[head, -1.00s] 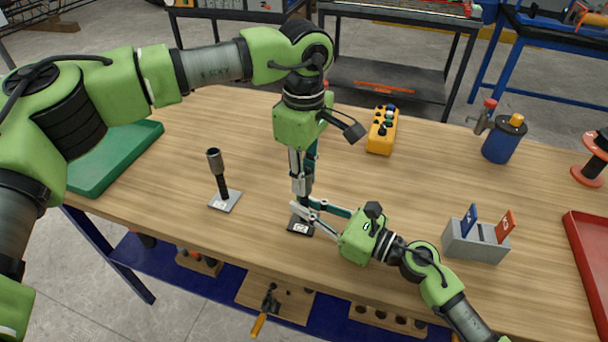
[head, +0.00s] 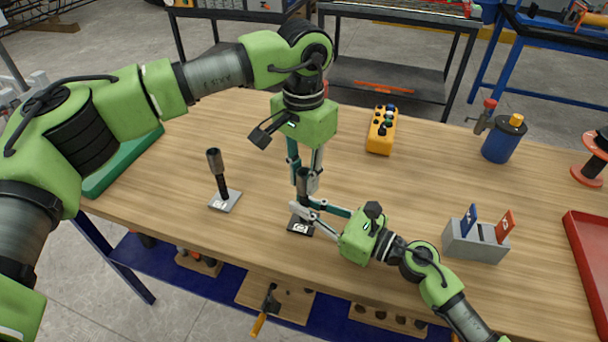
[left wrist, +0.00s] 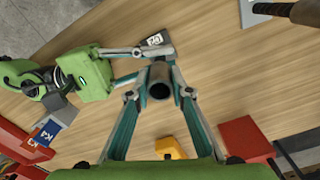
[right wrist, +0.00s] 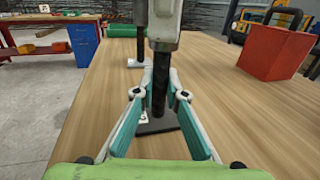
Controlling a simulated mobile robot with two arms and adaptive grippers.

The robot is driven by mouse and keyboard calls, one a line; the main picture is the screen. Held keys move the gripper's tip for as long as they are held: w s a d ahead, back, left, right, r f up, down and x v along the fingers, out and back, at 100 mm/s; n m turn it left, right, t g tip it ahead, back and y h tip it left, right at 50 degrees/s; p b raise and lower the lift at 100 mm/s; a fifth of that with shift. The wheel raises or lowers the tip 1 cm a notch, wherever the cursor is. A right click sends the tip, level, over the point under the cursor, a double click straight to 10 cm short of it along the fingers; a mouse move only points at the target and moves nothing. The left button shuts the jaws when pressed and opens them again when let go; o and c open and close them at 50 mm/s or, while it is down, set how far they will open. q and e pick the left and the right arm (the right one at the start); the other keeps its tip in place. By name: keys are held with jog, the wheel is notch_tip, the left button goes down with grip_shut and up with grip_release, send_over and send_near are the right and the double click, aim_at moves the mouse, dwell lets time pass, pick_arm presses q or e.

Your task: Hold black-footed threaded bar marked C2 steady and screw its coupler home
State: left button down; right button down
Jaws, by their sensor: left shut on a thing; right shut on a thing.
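The black-footed threaded bar (right wrist: 158,98) stands upright on its dark foot (head: 300,226), which carries a small white label too small to read surely. My right gripper (head: 308,208) comes in low from the right and is shut on the bar just above the foot; it also shows in the right wrist view (right wrist: 159,94). The grey tubular coupler (head: 307,183) is at the bar's top. My left gripper (left wrist: 163,83) points down from above and is shut on the coupler, whose open round end (left wrist: 159,90) faces the left wrist camera. The threads inside are hidden.
A second bar (head: 222,184) with a coupler on top stands on a grey plate to the left. A yellow control box (head: 382,130), blue canister (head: 503,139), grey holder with blue and red cards (head: 474,243) and red tray (head: 585,252) lie to the right.

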pick_arm(q)
jog(key=m, duration=0.2)
jog(key=shift+w+a+m, duration=0.1)
jog(key=shift+m, duration=0.3)
jog(key=c, duration=1.8)
grip_release()
jog(key=shift+r, duration=0.1)
jog(key=shift+r, duration=2.15)
jog(key=shift+c, duration=0.4)
